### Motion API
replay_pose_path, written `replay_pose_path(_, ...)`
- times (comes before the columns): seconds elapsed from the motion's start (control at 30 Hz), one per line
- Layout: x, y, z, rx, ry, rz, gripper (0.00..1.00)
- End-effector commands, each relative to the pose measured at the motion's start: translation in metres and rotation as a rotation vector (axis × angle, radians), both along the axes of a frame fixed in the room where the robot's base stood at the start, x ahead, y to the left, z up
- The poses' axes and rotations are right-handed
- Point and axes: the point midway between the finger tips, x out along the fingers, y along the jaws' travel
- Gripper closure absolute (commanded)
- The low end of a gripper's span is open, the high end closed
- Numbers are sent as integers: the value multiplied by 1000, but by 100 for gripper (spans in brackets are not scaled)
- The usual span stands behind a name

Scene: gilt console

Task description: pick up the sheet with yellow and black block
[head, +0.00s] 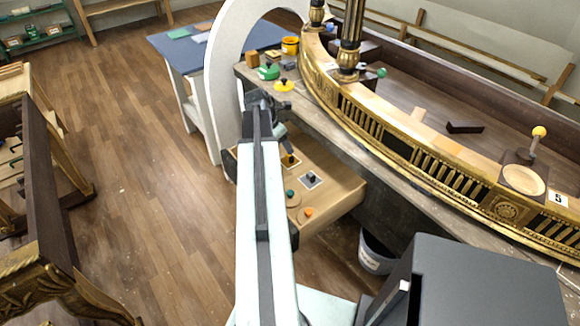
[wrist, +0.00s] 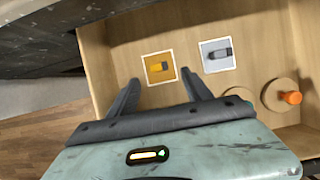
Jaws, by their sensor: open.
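My gripper (wrist: 161,77) is open and empty. Its fingertips appear on either side of the sheet's near edge in the wrist view. I cannot tell how high they are above it.
A grey-white sheet (wrist: 213,62) with a dark block lies just right of the yellow one. Round wooden discs, one with an orange knob (wrist: 291,97), lie further right in the drawer. The gilt console (head: 400,140) stands beside and above the drawer. A bin (head: 376,255) stands on the floor.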

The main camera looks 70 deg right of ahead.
Motion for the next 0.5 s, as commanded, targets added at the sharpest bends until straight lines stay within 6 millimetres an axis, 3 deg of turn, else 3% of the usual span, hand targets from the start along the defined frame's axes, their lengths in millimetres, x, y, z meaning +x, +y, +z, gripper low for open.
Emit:
replay_pose_path(0.27,-4,-7,-25,1,-1,-1,42)
replay_pose_path(0.5,-5,-11,-33,1,-2,-2,42)
